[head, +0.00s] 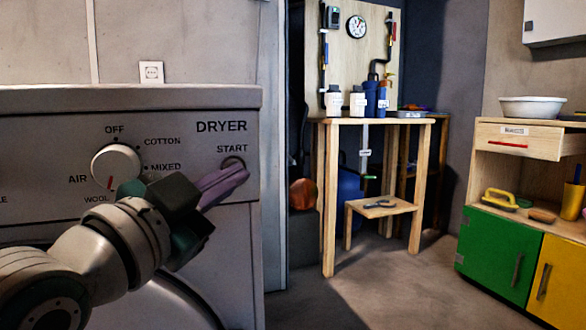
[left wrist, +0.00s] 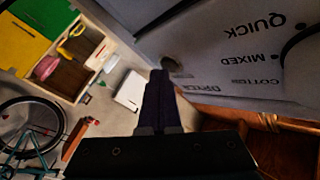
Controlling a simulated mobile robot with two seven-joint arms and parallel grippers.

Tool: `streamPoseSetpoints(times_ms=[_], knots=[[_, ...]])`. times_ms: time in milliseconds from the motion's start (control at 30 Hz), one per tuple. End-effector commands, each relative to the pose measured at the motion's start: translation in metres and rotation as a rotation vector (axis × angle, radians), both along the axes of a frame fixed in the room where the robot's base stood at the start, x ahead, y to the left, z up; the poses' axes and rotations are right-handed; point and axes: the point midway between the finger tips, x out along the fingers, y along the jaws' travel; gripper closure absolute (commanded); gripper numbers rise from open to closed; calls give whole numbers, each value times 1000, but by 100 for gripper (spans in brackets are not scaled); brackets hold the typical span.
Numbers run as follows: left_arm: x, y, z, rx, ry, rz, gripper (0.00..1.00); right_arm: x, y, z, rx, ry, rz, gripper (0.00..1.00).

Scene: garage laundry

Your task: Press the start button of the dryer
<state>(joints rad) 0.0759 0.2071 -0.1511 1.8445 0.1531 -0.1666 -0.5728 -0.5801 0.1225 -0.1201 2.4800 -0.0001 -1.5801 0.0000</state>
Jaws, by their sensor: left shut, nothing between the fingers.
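The dryer (head: 60,110) fills the left of the head view, with a white dial (head: 116,165) on its panel. The round start button (head: 233,162) sits under the word START at the panel's right end. My left gripper (head: 238,174), with purple fingers, is shut and empty. Its fingertips lie at the button and cover its lower part; I cannot tell whether they touch. In the left wrist view the shut fingers (left wrist: 160,76) point at the panel, with the button (left wrist: 172,65) just beyond their tips. My right gripper is in neither view.
A wooden workbench (head: 375,121) with bottles stands behind, right of the dryer. A cabinet with green (head: 497,251) and yellow doors stands at the far right. The floor (head: 400,290) between them is clear. A bicycle (left wrist: 30,130) shows in the left wrist view.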

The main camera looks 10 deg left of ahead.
Motion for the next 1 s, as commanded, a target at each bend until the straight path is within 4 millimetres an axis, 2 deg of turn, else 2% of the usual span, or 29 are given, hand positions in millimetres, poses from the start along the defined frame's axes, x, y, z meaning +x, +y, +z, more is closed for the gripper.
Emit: streamPoseSetpoints(times_ms=[333, 733, 1000], knots=[[-12, -8, 1, -2, 3, 0, 100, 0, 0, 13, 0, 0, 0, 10], [-15, -10, 0, -1, 2, 0, 100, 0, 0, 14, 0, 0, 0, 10], [-36, -24, 2, -4, 3, 0, 100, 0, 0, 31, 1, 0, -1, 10]])
